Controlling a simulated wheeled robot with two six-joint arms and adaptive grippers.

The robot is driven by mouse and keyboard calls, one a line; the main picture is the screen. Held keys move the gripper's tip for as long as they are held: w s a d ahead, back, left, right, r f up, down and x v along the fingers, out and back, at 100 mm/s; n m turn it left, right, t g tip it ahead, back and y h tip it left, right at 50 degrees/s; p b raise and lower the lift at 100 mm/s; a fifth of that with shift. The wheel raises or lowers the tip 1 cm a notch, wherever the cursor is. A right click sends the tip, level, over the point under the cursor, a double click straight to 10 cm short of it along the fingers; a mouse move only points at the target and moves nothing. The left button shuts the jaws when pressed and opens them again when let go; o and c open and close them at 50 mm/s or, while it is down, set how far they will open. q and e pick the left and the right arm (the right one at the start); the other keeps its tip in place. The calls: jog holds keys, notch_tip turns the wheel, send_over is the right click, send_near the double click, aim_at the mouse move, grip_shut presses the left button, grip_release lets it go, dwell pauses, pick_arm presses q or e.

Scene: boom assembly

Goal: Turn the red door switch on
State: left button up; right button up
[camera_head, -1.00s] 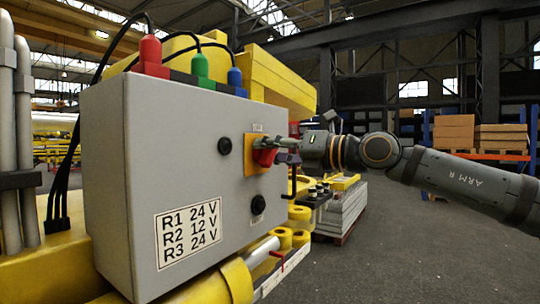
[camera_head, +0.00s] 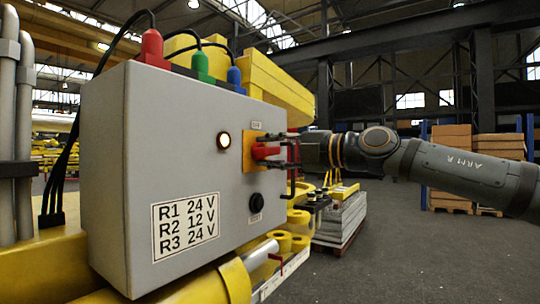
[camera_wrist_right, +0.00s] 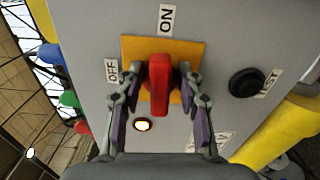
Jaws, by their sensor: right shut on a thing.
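The red door switch (camera_head: 264,152) sits on a yellow plate (camera_head: 249,160) on the door of the grey control box (camera_head: 165,140). In the right wrist view the red switch (camera_wrist_right: 160,85) is in line with the ON label (camera_wrist_right: 167,18), and the OFF label (camera_wrist_right: 112,71) is to its left. My right gripper (camera_head: 274,151) has one finger on each side of the switch handle and is shut on it. The round lamp (camera_head: 223,140) on the door is lit. It also glows in the right wrist view (camera_wrist_right: 143,125). My left gripper is out of view.
A black test button (camera_head: 256,203) is below the switch. Red, green and blue connectors (camera_head: 201,68) with cables stand on the box top. Yellow machine parts (camera_head: 290,243) lie right of the box. The floor (camera_head: 420,260) at right is open.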

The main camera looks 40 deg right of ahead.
aim_at(274, 150)
jog(key=shift+m, duration=0.6)
jog(key=o, duration=0.8)
jog(key=shift+d, duration=0.1)
jog(key=shift+s+d, duration=0.1)
jog(key=shift+s, duration=0.55)
jog(key=v, duration=0.4)
jog(key=shift+s+d, duration=0.2)
jog(key=shift+s, duration=0.15)
jog(key=shift+s+d, duration=0.35)
jog(key=shift+s, duration=0.25)
